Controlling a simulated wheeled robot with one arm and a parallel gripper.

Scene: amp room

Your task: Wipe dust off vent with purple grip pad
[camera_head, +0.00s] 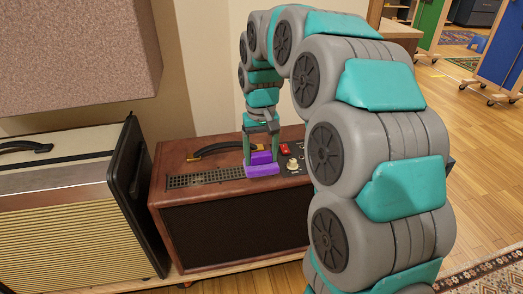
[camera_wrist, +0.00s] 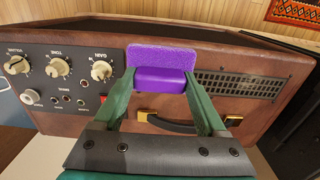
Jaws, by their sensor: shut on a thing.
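My gripper (camera_head: 261,142) is shut on the purple grip pad (camera_head: 262,168) and holds it at the top of the brown amp (camera_head: 230,208). In the wrist view the pad (camera_wrist: 162,68) sits between the two green fingers of my gripper (camera_wrist: 163,95), its rough lighter side facing away from the palm. The vent (camera_head: 207,178) is a dark slotted strip on the amp's top. In the head view the pad is at the vent's right end. In the wrist view the vent (camera_wrist: 240,84) lies just right of the pad. I cannot tell whether pad and vent touch. Dust is too small to make out.
Knobs (camera_wrist: 58,67) and a red switch (camera_head: 285,149) stand on the amp's panel beside the pad. A black carry handle (camera_head: 217,150) arches over the amp's top. A cream amp (camera_head: 70,205) stands close on the left. A pinkish-brown box (camera_head: 75,55) hangs above it.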

